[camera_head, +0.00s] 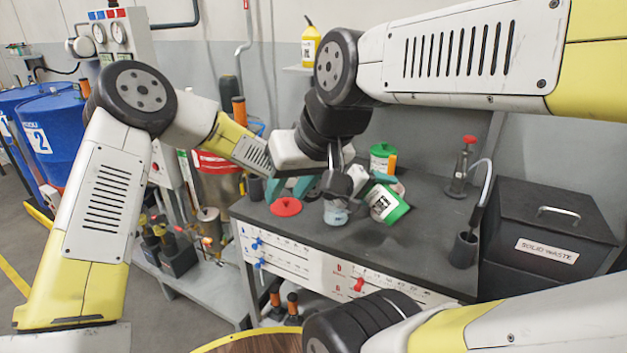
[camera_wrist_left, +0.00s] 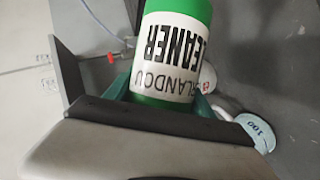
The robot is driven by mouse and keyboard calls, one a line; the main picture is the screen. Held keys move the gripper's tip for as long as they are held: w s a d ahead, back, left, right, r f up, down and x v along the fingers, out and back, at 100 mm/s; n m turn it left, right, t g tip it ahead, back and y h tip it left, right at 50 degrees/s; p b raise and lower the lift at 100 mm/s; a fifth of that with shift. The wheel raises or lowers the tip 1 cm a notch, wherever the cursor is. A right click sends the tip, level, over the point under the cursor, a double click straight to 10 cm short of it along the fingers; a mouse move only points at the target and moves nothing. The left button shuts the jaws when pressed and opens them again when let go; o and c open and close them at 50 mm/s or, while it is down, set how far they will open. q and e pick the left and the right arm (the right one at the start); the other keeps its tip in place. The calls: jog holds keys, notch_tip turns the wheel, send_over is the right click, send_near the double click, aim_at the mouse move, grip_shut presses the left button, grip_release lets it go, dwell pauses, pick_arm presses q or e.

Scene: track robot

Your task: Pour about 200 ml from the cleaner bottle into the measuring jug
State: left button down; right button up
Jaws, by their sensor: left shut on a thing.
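No liquid stream is visible.
The dark bench (camera_head: 405,245) has a red disc (camera_head: 286,206) at left and a green-lidded container (camera_head: 383,155) behind.

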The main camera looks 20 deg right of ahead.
pick_arm(q)
jog(key=shift+r, duration=0.1)
jog(key=shift+w, duration=0.1)
jog(key=shift+a, duration=0.1)
jog(key=shift+p, duration=0.3)
jog(key=shift+r, duration=0.1)
dwell(0.8)
dwell(0.7)
